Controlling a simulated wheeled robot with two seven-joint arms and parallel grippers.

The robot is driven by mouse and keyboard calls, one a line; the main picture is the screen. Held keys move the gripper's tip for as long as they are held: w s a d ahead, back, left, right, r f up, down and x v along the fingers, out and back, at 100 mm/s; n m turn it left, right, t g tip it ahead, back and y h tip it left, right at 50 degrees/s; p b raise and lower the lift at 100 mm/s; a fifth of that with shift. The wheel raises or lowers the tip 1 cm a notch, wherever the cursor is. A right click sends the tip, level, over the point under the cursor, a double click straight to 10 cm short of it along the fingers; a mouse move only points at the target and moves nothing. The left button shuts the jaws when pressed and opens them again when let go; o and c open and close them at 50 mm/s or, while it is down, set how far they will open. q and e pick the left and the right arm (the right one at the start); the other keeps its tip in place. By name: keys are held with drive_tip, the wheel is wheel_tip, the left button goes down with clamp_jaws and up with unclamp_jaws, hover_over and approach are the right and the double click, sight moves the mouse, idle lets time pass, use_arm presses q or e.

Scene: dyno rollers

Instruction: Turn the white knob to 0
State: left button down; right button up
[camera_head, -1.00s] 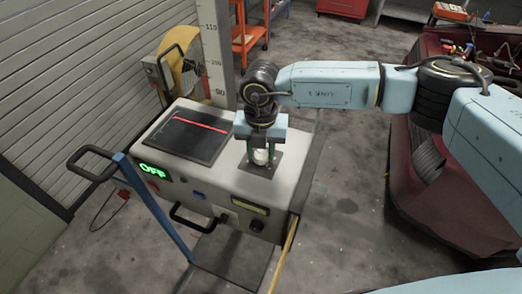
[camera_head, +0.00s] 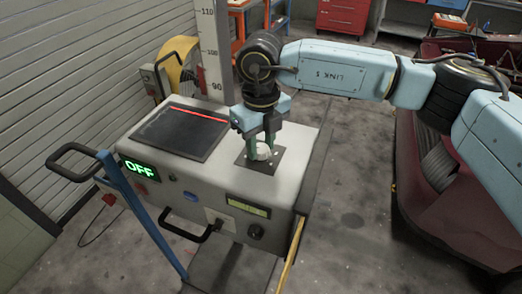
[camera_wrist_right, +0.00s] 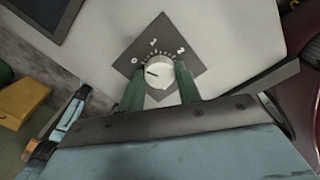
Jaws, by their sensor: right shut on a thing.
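The white knob (camera_head: 264,152) sits on a dark square plate (camera_head: 246,160) on top of the grey console. In the right wrist view the knob (camera_wrist_right: 159,72) has a dark pointer line directed to the left, toward the side of the dial where the 0 mark (camera_wrist_right: 135,61) is. Scale ticks and further marks run over the top to the right. My right gripper (camera_head: 262,150) comes down from above, and its green fingers stand on both sides of the knob, shut on it. My left gripper is not in view.
The console carries a dark screen panel (camera_head: 181,131) with a red line, a green OFF display (camera_head: 140,168), a small lit display (camera_head: 248,206) and a black handle (camera_head: 190,222). A blue post with a handle stands at left. A red car (camera_head: 440,190) is at right.

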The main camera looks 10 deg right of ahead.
sight(261, 148)
drive_tip(key=shift+n+b, duration=0.5)
drive_tip(key=shift+n, duration=0.2)
drive_tip(key=o, duration=1)
drive_tip(key=shift+c, duration=0.2)
wheel_tip(261, 148, up, 14)
drive_tip(key=b, duration=0.1)
drive_tip(key=shift+f, duration=0.25)
